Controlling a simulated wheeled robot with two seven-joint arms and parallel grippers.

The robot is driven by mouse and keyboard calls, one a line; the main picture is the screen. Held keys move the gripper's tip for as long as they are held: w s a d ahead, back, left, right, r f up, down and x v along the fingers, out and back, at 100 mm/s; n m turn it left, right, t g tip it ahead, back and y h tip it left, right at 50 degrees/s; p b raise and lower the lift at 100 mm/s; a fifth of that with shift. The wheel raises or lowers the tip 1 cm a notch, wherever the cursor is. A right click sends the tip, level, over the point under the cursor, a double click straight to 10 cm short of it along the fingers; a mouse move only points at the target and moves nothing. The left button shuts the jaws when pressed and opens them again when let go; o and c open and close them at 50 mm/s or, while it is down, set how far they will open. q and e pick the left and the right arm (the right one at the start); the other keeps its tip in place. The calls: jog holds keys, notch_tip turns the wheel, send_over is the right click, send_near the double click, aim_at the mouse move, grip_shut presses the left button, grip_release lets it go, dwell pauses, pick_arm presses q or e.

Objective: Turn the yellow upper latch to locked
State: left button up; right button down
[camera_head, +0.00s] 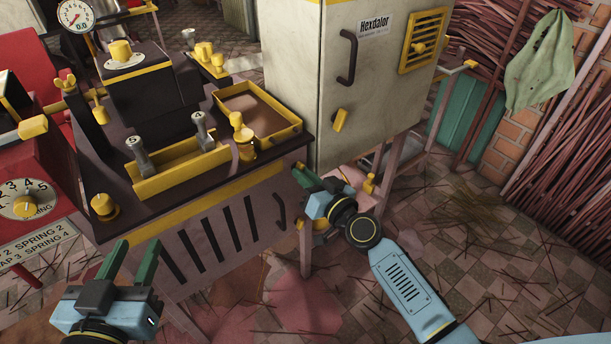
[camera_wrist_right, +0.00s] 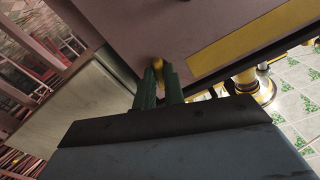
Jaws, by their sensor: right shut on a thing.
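A small yellow piece (camera_wrist_right: 158,64) shows between the green fingertips of my right gripper (camera_wrist_right: 160,82) in the right wrist view, at the edge of the brown bench panel. My right gripper is shut on it; I take it for the yellow upper latch, mostly hidden by the fingers. In the head view my right gripper (camera_head: 306,178) is at the bench's right front corner. A lower yellow piece (camera_head: 301,224) shows on the bench leg beneath. My left gripper (camera_head: 132,262) is open and empty in front of the bench, its green fingers apart.
The dark bench top (camera_head: 190,205) holds yellow knobs, two numbered levers and a yellow-rimmed tray (camera_head: 283,133). A cream cabinet (camera_head: 385,100) with a dark handle and a tilted yellow latch (camera_head: 340,120) stands behind my right gripper. Thin sticks litter the tiled floor (camera_head: 480,260).

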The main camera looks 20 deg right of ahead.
pick_arm(q)
jog(key=shift+s+a+f+g+y, duration=0.15)
jog(key=shift+f+g, duration=0.15)
jog(key=shift+f, duration=0.25)
jog(key=shift+s+a+f+g+y, duration=0.15)
jog(key=shift+f+g, duration=0.15)
jog(key=shift+f, duration=0.2)
pick_arm(e)
jog(key=m, duration=1.3)
jog(key=shift+r+m, duration=0.1)
jog(key=shift+m, duration=0.2)
pick_arm(q)
jog(key=shift+w, duration=0.1)
pick_arm(e)
jog(key=c, duration=1.5)
grip_release()
